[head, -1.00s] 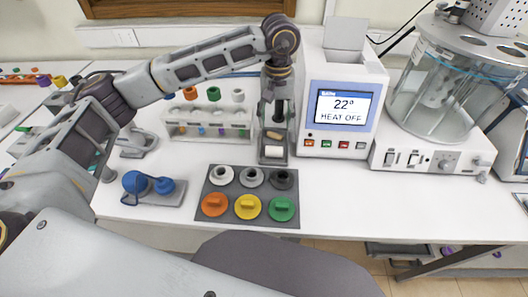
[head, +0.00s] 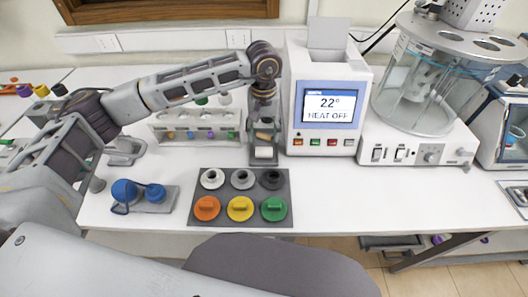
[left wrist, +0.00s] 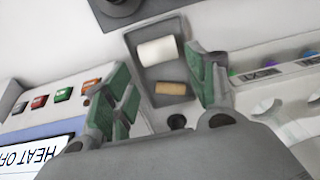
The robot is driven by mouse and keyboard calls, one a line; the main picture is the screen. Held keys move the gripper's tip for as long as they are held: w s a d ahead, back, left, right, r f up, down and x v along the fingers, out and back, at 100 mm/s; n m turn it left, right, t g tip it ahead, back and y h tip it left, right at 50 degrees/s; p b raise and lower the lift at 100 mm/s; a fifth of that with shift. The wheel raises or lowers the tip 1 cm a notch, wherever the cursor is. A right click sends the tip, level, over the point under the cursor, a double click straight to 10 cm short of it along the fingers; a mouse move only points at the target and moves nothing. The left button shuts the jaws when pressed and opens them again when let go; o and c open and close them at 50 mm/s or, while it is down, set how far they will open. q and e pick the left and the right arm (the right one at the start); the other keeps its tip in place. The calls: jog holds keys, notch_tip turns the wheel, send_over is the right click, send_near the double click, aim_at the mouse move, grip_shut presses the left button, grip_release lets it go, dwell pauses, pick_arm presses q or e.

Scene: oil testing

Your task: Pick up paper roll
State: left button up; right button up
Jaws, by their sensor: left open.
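A white paper roll (head: 264,152) lies on its side in a small grey tray (head: 251,159), in front of the instrument's left side. The roll also shows in the left wrist view (left wrist: 157,51). A tan cylinder (left wrist: 171,88) lies beside it in the same tray. The right gripper is in no view.
The white instrument (head: 326,100) with a lit screen stands close to the right of my gripper. A rack with coloured stoppers (head: 190,127) is close on its left. A mat with coloured lids (head: 240,222) lies in front. A glass bath (head: 425,80) stands further right.

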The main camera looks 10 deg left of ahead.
aim_at(264, 149)
pick_arm(q)
notch_tip(264, 149, down, 2)
jog(key=shift+f, duration=0.8)
jog(key=shift+s+f+p, duration=0.1)
jog(key=shift+f+p, duration=0.3)
jog(key=shift+f, duration=0.05)
notch_tip(264, 149, down, 3)
jog(key=shift+s+d+r+p, duration=0.1)
jog(key=shift+d+p, duration=0.05)
jog(key=shift+p, duration=0.2)
jog(key=shift+f, duration=0.65)
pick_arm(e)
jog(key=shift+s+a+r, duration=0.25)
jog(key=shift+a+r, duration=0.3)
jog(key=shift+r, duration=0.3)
